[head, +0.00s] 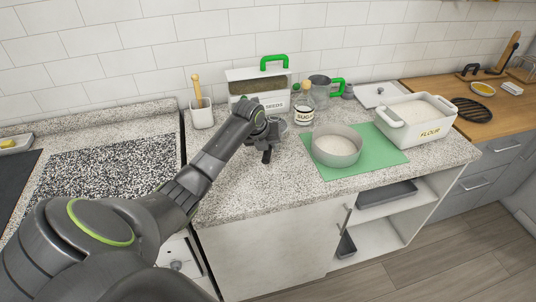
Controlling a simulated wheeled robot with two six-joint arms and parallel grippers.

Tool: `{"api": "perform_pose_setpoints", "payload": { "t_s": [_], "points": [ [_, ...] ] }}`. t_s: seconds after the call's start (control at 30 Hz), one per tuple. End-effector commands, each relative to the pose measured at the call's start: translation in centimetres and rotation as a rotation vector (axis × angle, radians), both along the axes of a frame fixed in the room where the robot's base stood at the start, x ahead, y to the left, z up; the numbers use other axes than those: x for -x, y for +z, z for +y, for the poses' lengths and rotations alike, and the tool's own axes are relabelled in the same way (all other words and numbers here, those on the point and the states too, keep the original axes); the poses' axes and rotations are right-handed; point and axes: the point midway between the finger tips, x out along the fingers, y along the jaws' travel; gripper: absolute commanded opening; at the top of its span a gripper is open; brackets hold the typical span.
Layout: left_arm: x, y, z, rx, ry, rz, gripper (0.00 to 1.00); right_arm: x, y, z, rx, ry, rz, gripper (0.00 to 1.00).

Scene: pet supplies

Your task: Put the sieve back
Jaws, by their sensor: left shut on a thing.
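My left gripper (267,156) is above the granite worktop, left of the green mat (385,152), pointing down. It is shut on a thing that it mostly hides. A small round metal rim, apparently the sieve (281,124), shows just behind the gripper; its handle is hidden. A round grey bowl (337,150) with white powder in it stands on the green mat, right of the gripper. My right gripper is not in view.
Behind stand a bin labelled seeds (258,85), a sugar jar (304,108), a utensil holder (201,114) and a metal jug with a green handle (320,86). A white flour tub (417,126) is at right. The worktop's front left is clear.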

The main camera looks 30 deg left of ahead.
Motion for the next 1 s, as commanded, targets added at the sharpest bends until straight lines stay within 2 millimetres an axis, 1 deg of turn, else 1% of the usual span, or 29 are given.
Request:
{"api": "perform_pose_setpoints", "payload": {
  "t_s": [0.03, 0.13, 0.3, 0.4, 0.8, 0.83, 0.97, 1.0],
  "points": [
    [0.0, -0.5, -0.1, 0.002, 0.000, 0.001, 0.00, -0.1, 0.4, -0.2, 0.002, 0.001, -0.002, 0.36],
    [0.0, -1.3, 0.0, 0.001, 0.001, 0.001, 0.00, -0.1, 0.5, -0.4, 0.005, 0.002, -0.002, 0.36],
    [0.0, -3.7, -0.1, 0.002, 0.001, 0.003, 0.00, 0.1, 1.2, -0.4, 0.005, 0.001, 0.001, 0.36],
    [0.0, -4.6, 0.0, 0.000, 0.000, 0.000, 0.00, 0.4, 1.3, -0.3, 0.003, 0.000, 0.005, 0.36],
    [0.0, -5.4, 0.0, -0.001, -0.001, -0.001, 0.00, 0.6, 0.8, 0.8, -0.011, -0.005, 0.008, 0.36],
    [0.0, -5.4, 0.0, 0.000, 0.000, -0.001, 0.24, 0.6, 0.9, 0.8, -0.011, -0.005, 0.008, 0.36],
    [0.0, -5.3, 0.0, 0.000, 0.000, 0.000, 0.41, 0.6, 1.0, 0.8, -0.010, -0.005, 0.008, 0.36],
    [0.0, -5.3, 0.0, 0.000, 0.000, 0.000, 0.43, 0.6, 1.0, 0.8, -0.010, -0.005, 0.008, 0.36]
  ]
}}
